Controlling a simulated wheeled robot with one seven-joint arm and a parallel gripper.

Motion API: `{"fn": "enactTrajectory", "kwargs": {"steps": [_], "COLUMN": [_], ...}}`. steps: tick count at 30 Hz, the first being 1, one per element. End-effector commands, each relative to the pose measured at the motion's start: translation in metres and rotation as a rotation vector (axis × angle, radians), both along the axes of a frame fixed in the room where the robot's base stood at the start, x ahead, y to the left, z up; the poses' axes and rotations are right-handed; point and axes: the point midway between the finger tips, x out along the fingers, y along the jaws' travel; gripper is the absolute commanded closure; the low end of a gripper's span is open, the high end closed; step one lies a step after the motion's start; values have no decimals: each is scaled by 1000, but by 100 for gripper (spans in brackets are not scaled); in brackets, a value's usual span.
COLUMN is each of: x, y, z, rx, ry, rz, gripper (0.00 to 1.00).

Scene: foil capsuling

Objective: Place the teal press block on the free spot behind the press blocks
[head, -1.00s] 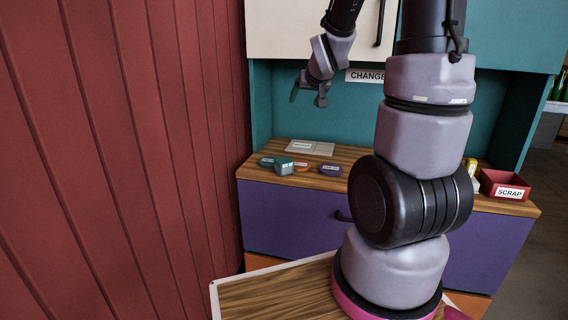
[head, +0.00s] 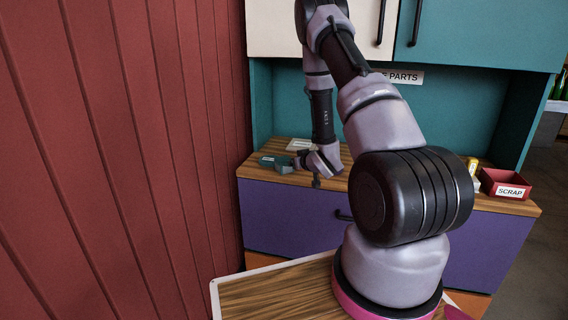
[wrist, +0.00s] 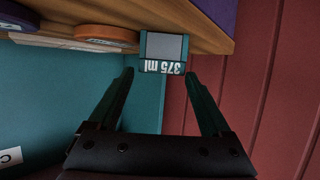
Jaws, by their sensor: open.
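In the head view my gripper (head: 300,162) is low over the counter beside the block, partly hidden by my wrist.
A white-labelled board (head: 298,145) lies behind. A red SCRAP bin (head: 505,185) stands at the counter's right end. The red wall (head: 150,160) is close on the left.

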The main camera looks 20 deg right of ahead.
Motion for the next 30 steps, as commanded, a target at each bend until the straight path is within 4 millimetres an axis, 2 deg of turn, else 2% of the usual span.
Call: {"fn": "enactTrajectory", "kwargs": {"steps": [3, 11, 19, 28, 29, 30], "x": [18, 37, 71, 77, 77, 77], "y": [4, 9, 17, 17, 17, 17], "z": [-8, -17, -33, -35, -35, -35], "rx": [-1, -2, -1, 0, 0, 0], "ry": [0, 1, 0, 0, 0, 0], "rz": [1, 2, 3, -1, -1, -1], "gripper": [18, 18, 18, 18, 21, 37]}}
